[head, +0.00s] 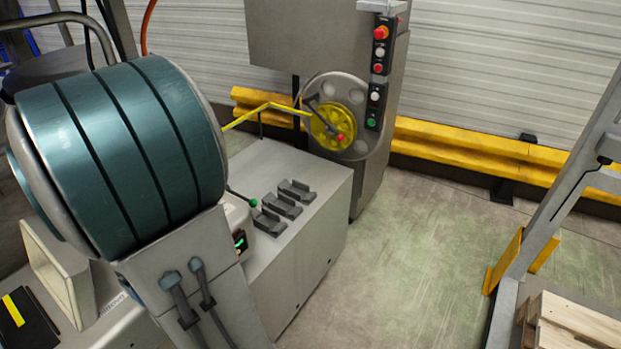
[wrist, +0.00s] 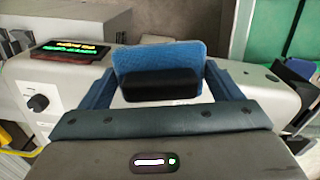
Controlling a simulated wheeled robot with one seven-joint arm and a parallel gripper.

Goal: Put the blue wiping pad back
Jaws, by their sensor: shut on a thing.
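The blue wiping pad (wrist: 158,54) shows in the wrist view, with a dark block-like grip (wrist: 160,86) on its near side. My gripper (wrist: 161,83) is shut on it, with one blue finger at each side. The pad is in front of the pale machine housing (wrist: 265,92); I cannot tell whether it touches a surface. I cannot make out the pad or my gripper in the head view.
A lit display (wrist: 75,50) and black knob (wrist: 38,102) are left in the wrist view. A dark bracket-like part (wrist: 293,82) is at right. The head view shows a yellow handwheel (head: 337,126), button panel (head: 379,70), wooden pallet (head: 572,325) and open floor (head: 420,245).

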